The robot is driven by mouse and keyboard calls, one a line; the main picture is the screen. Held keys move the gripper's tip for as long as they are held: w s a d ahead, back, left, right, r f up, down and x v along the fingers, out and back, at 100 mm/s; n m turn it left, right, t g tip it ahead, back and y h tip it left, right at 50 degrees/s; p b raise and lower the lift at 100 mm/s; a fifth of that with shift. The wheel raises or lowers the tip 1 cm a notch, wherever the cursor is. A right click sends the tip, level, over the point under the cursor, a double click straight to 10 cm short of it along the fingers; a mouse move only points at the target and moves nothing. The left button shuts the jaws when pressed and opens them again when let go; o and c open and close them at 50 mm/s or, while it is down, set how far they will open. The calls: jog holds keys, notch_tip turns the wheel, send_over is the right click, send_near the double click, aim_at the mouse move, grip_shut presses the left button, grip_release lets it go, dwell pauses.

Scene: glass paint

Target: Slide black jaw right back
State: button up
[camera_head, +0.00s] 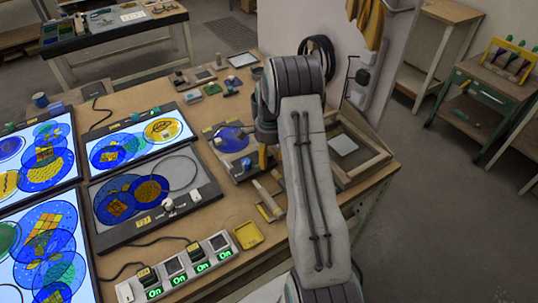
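My grey arm reaches up through the middle right of the head view and bends down at its far end. My gripper (263,155) hangs over the workbench beside a small fixture (236,167) with a blue disc (231,139) on it. A small dark block (246,163) on this fixture, close to the left of the gripper, may be the black jaw; it is too small to be sure. My arm hides the right part of the fixture. Whether the fingers are open, or touch anything, I cannot tell.
Lit panels with painted glass discs (140,140) fill the bench's left side, beside an unlit panel (150,198). A power strip (180,268) and yellow tray (248,235) lie in front. A wooden frame (372,160) stands right of my arm. Small items crowd the back.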

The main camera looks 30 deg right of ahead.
jog(key=shift+w+r, duration=0.1)
jog(key=shift+r, duration=0.45)
notch_tip(320, 180, up, 11)
dwell(0.4)
dwell(0.6)
